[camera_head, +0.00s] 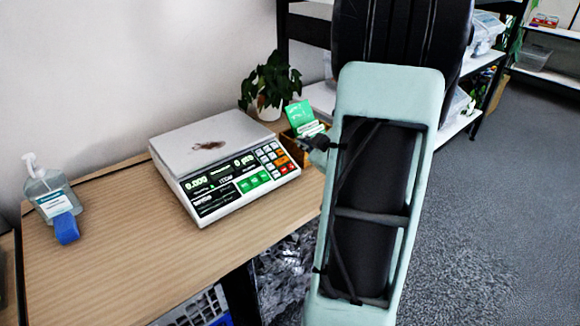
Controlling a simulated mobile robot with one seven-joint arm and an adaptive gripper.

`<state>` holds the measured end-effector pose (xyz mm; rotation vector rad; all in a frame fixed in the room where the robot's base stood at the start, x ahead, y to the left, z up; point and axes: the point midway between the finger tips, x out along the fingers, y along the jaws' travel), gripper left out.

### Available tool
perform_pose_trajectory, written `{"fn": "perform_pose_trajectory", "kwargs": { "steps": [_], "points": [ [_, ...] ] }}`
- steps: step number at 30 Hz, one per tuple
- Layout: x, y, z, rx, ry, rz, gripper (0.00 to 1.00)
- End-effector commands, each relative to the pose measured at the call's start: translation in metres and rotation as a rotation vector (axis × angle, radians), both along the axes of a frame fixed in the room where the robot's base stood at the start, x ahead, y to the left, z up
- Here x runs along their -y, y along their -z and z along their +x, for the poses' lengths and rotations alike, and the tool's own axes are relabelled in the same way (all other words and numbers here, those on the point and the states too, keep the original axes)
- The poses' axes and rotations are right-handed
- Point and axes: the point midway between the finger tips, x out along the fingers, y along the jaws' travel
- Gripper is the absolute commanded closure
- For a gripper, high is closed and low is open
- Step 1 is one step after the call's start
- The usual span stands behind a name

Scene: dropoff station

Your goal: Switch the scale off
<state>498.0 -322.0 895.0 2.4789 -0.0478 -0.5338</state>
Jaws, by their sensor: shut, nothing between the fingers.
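The scale (222,160) stands on the wooden table, with a pale weighing plate and a sloped front panel. Its display (211,183) is lit with green digits that look like zeros. To the right of the display is a keypad (272,161) with white, orange, red and green keys. A brown smudge shows on the plate. The dark tip of my gripper (316,143) juts left from behind my large arm link, just right of the keypad in the picture. It looks shut and empty. The rest of it is hidden, and I cannot tell its distance from the keys.
A sanitizer bottle (48,190) and a blue object (66,228) stand at the table's left. A potted plant (270,84) and a small box with green cards (301,120) are behind the scale. The table (120,262) is clear in front. Shelving stands at the back right.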

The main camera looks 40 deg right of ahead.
Motion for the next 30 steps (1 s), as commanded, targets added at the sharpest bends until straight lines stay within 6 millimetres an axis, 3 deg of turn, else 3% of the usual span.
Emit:
{"fn": "perform_pose_trajectory", "kwargs": {
  "steps": [11, 24, 30],
  "points": [
    [0.000, 0.013, 0.005, 0.001, 0.002, 0.001, 1.00],
    [-0.002, 0.069, 0.028, 0.001, 0.001, 0.001, 1.00],
    [-0.003, 0.081, 0.035, 0.001, 0.001, 0.001, 1.00]
  ]
}}
